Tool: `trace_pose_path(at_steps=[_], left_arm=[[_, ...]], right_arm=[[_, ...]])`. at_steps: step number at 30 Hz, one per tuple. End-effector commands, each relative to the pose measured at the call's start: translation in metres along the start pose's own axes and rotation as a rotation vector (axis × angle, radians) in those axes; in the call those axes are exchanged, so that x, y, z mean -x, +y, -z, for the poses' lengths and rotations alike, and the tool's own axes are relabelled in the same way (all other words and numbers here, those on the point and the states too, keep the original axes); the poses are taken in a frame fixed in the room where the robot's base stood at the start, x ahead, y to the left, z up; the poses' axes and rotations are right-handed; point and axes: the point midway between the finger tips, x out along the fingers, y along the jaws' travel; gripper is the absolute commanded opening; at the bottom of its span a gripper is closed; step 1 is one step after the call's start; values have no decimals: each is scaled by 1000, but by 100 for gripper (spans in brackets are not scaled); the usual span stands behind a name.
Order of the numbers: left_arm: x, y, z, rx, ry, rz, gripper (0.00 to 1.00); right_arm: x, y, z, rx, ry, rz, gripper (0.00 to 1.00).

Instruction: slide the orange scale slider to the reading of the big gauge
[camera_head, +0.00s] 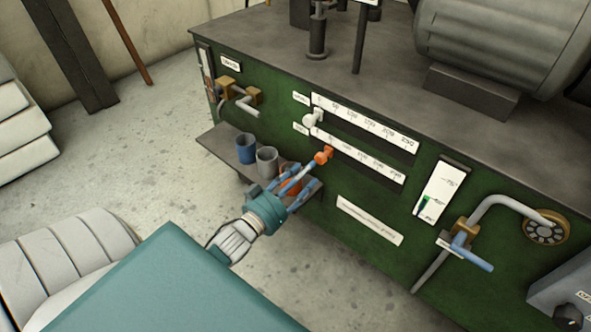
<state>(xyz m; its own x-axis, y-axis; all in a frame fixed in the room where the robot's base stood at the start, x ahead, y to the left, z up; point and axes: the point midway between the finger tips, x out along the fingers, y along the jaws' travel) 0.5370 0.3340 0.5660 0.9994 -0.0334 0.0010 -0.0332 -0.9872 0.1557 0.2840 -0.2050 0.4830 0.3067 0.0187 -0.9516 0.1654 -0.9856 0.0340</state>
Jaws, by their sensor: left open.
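The orange slider (323,155) sits near the left end of the lower white scale strip (365,164) on the green machine front. A white slider knob (312,118) sits near the left end of the upper scale strip (365,124). My left gripper (299,179) reaches up from below with blue fingers open, just below and left of the orange slider. I cannot tell whether a finger touches it. The scale numbers are too small to read surely. I cannot make out a big gauge dial in this view. My right gripper is not in view.
A small shelf (219,146) on the machine's left holds a blue cup (246,149), a grey cup (267,160) and an orange cup (290,176), close to my left gripper. Right of the scales are a vertical level gauge (446,184) and a bent pipe (500,201) with a blue-handled valve (470,256).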

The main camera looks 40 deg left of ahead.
Motion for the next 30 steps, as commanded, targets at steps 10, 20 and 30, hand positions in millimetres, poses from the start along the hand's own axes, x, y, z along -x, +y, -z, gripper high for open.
trace_pose_path(at_steps=[10,20,30], left_arm=[[41,0,0,0,1,0,45],[42,0,0,0,1,0,45],[41,3,-6,-5,-38,19,45]], right_arm=[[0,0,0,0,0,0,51],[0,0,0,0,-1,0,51],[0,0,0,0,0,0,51]])
